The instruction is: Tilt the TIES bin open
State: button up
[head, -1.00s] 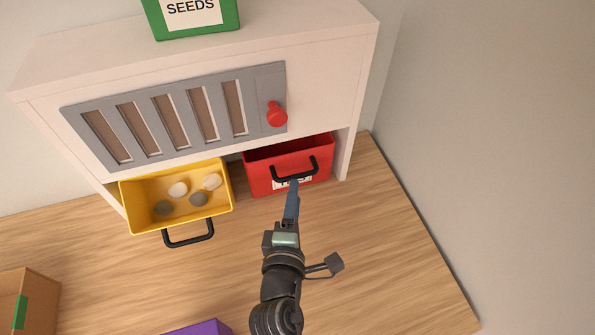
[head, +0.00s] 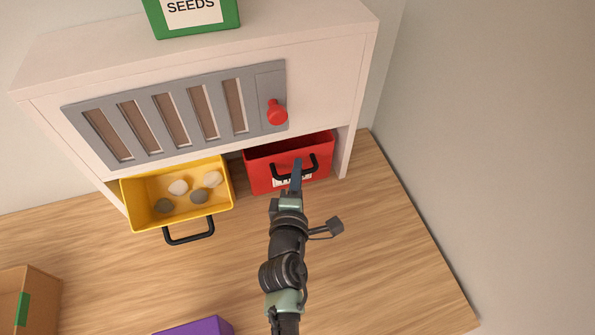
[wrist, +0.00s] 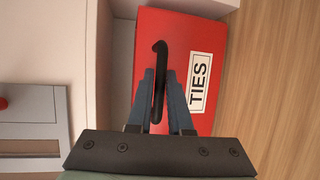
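The red TIES bin (head: 262,178) sits in the right lower opening of the cabinet, its white label facing out and partly hidden by my gripper. In the wrist view the red front (wrist: 190,45) and the label (wrist: 200,82) show clearly. Its black handle (head: 314,163) crosses the front; it also shows in the wrist view (wrist: 160,52). My gripper (wrist: 160,88) is at the handle, one blue finger on each side of it. The fingers look apart, with small gaps beside the handle; contact is hard to tell.
The yellow bin (head: 127,208) beside it is tilted out and holds several stones. The pale cabinet (head: 330,80) has a red knob (head: 277,113) above the red bin. A green SEEDS box (head: 230,17) stands on top. The right worktop (head: 385,240) is clear.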

grip_shut()
